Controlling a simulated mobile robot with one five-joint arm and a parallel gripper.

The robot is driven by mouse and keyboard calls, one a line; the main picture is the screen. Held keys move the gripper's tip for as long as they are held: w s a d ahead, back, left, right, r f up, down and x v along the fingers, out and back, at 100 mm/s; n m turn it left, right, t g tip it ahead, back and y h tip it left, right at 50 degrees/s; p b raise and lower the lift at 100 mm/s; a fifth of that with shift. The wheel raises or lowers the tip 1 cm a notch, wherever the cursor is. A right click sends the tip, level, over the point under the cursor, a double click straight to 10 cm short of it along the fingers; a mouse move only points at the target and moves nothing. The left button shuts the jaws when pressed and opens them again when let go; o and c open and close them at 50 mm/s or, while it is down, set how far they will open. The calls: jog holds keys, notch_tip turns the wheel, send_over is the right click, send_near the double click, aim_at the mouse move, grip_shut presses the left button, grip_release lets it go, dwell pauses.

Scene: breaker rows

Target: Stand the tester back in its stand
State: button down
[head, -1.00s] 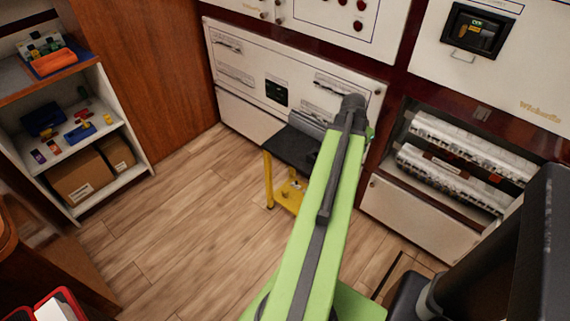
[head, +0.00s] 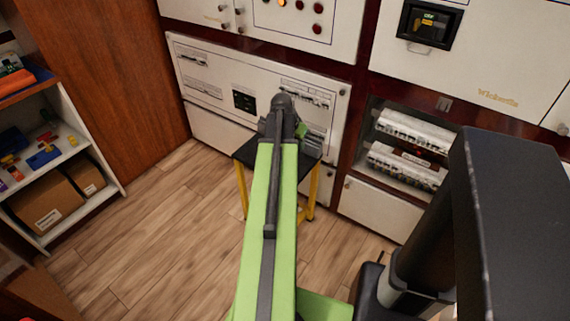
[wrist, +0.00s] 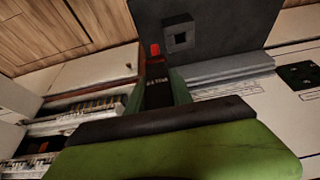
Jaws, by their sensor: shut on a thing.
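The tester (wrist: 158,92) is a dark, narrow block with small pale lettering and a red end, seen in the wrist view. My gripper (wrist: 160,78) is shut on it, with the red end toward the table top. The stand (wrist: 180,38) is a small dark block with a square opening, on a dark plate just beyond the tester and to its right. The tester looks apart from the stand; the gap's depth is hard to judge. In the head view my arm hides the tester and the stand.
A small table with a black top (head: 247,150) and yellow legs stands under my arm's end, against white cabinet panels (head: 210,75). Breaker rows (head: 405,165) sit in an open bay at right. A shelf (head: 75,205) with boxes stands at left. Wood floor (head: 165,240) is clear.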

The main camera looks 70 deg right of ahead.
jog(key=w+d+f+b, duration=0.1)
jog(key=f+b, duration=0.1)
jog(key=w+d+f+b, duration=0.1)
jog(key=w+f+b, duration=0.1)
jog(key=f, duration=0.1)
jog(key=w+d+f+b, duration=0.1)
jog(key=w+f+b, duration=0.1)
jog(key=f, duration=0.1)
jog(key=shift+f+b, duration=0.1)
jog(key=shift+b, duration=0.3)
jog(key=shift+r, duration=0.3)
jog(key=c, duration=1.1)
grip_release()
jog(key=shift+p, duration=0.3)
